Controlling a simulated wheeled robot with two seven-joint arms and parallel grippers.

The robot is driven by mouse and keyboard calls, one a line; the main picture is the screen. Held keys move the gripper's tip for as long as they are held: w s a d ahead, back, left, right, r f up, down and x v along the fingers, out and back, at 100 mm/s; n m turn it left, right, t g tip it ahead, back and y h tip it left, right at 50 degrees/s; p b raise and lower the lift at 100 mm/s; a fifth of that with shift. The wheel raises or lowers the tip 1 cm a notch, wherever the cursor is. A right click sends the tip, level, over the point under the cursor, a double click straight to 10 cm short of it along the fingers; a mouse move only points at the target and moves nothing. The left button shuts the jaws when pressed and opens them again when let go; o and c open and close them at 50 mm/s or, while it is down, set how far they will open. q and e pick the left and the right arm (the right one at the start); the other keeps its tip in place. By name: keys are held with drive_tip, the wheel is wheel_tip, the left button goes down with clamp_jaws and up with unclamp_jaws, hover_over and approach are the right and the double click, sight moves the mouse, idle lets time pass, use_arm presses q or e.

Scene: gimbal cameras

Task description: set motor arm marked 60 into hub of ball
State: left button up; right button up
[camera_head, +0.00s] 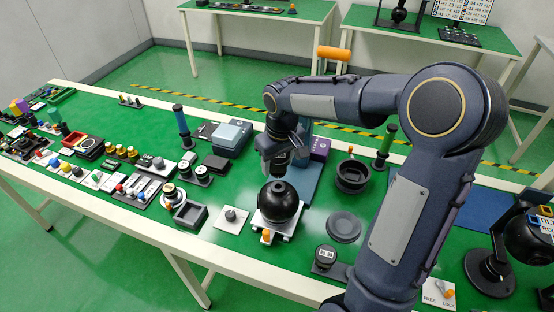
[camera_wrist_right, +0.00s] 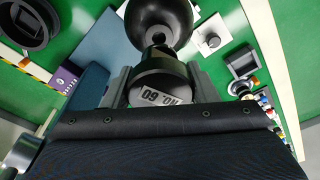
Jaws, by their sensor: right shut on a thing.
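The black ball (camera_head: 280,205) sits on a white stand (camera_head: 273,225) near the table's front middle, with a dark round hub on its top. It also shows at the top of the right wrist view (camera_wrist_right: 160,18). My right gripper (camera_head: 277,160) is just above the ball. It is shut on the dark motor arm (camera_wrist_right: 158,88), whose white label reads NO. 60, upside down in the right wrist view. The motor arm's far end overlaps the ball there; I cannot tell whether they touch. My left gripper is not in view.
A dark round plate (camera_head: 343,227) and a labelled dark cylinder (camera_head: 326,257) stand right of the ball. A white plate with a knob (camera_head: 231,217) and an open grey box (camera_head: 190,213) stand left. A dark ring-shaped holder (camera_head: 352,176) is behind right. Another black gimbal (camera_head: 490,268) stands far right.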

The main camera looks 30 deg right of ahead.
sight(278, 175)
drive_tip(key=shift+f+b, duration=0.3)
drive_tip(key=shift+f, duration=0.3)
drive_tip(key=shift+f+b, duration=0.65)
drive_tip(key=shift+f, duration=0.2)
drive_tip(key=shift+f+b, duration=0.85)
drive_tip(key=shift+f, duration=0.25)
idle(0.9)
drive_tip(key=o, duration=1.1)
drive_tip(key=shift+o, duration=0.2)
drive_tip(key=r, duration=0.5)
drive_tip(key=s+r, duration=0.1)
drive_tip(key=r, duration=0.1)
drive_tip(key=shift+r, duration=0.35)
drive_tip(key=shift+s+f, duration=0.1)
